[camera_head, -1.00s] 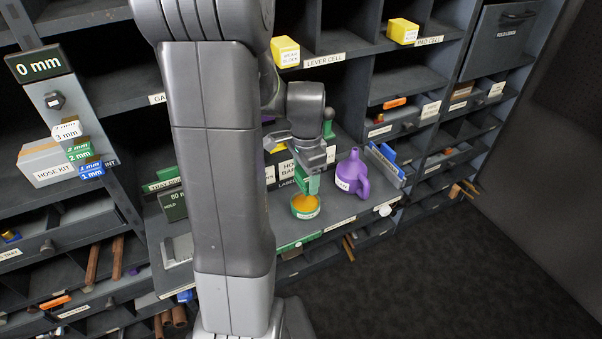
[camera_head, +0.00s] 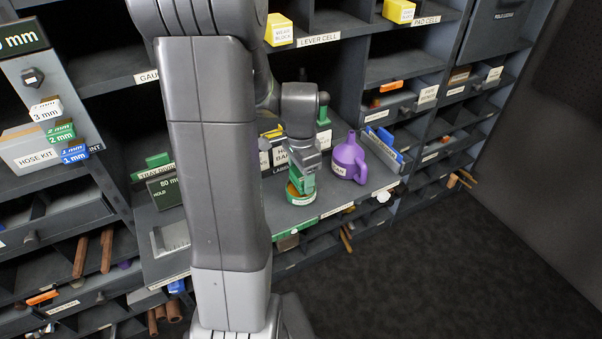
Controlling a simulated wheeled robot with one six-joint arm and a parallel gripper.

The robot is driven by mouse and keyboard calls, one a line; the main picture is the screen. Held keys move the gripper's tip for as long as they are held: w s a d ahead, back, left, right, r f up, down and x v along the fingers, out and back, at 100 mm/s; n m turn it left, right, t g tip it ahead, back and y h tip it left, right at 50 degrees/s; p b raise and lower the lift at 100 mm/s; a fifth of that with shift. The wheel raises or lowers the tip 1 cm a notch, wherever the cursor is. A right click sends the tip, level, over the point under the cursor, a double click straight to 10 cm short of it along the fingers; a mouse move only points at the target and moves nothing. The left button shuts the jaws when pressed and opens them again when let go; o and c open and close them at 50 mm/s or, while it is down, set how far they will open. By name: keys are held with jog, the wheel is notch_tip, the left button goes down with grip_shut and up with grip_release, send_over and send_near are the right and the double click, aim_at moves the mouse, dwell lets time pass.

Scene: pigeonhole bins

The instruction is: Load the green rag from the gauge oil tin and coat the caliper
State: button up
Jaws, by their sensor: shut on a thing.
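My gripper (camera_head: 303,172) is shut on the green rag (camera_head: 302,184) and points down at the open oil tin. The green-sided gauge oil tin (camera_head: 299,198) stands on the landing shelf; its yellow-orange inside is mostly covered by the rag and gripper. The rag is at the tin's mouth; I cannot tell how deep it reaches. A grey piece (camera_head: 172,238) lies at the left of the shelf and may be the caliper; my arm hides part of the shelf beside it, and its label is not readable.
A purple funnel-shaped can (camera_head: 349,159) stands close to the right of the tin. A blue item (camera_head: 383,146) stands further right. A green block marked 80 mm and HOLD (camera_head: 164,191) stands at left. Yellow blocks (camera_head: 279,30) sit on the upper shelf. My arm blocks the middle.

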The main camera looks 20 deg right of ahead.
jog(key=shift+f+b, duration=0.3)
jog(key=shift+f, duration=0.1)
dwell(0.3)
jog(key=shift+r, duration=0.15)
notch_tip(320, 180, up, 7)
jog(key=p, duration=0.5)
jog(key=shift+p, duration=0.4)
dwell(0.7)
